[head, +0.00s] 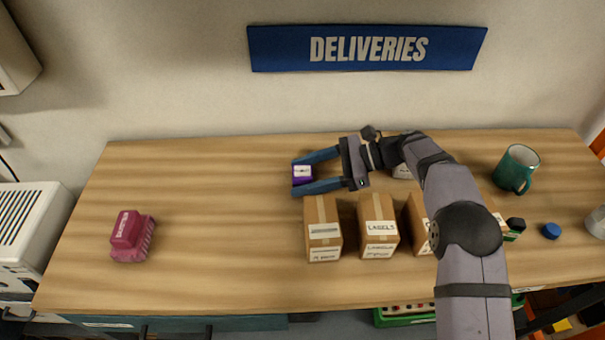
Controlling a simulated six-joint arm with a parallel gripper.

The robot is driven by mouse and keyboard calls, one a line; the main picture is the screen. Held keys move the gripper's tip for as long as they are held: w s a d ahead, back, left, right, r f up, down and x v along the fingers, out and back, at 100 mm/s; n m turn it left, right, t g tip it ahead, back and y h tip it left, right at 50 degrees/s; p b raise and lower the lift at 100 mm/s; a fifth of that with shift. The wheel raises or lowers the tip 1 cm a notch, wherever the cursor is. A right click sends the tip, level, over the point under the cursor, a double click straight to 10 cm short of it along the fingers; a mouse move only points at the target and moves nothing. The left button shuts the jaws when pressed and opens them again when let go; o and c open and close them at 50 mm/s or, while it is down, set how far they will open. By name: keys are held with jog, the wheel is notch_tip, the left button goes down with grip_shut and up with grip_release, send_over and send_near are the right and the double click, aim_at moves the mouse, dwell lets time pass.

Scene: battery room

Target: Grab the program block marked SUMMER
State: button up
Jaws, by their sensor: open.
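My gripper (297,176) is over the back middle of the wooden table, pointing left, with its two blue fingers spread. A small purple block (302,180) with a white label on top lies between the fingers, one finger on its far side and one on its near side. I cannot tell whether either finger touches it. The label is too small to read, so I cannot confirm the word SUMMER. A magenta object (132,236) with small, unreadable lettering lies at the left of the table, well apart from my gripper.
Several cardboard boxes, among them a left one (323,228) and one marked LABELS (378,226), stand just in front of my gripper. A green mug (516,168) and a blue cap (551,231) are at the right. The table's left-centre (220,220) is clear.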

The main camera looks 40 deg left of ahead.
aim_at(303, 171)
jog(key=shift+s+a+f, duration=0.15)
jog(key=shift+s+a, duration=0.05)
jog(key=shift+c, duration=0.3)
jog(key=c, duration=1.1)
notch_tip(303, 171, up, 10)
jog(key=shift+r+b, duration=0.1)
jog(key=shift+b, duration=0.25)
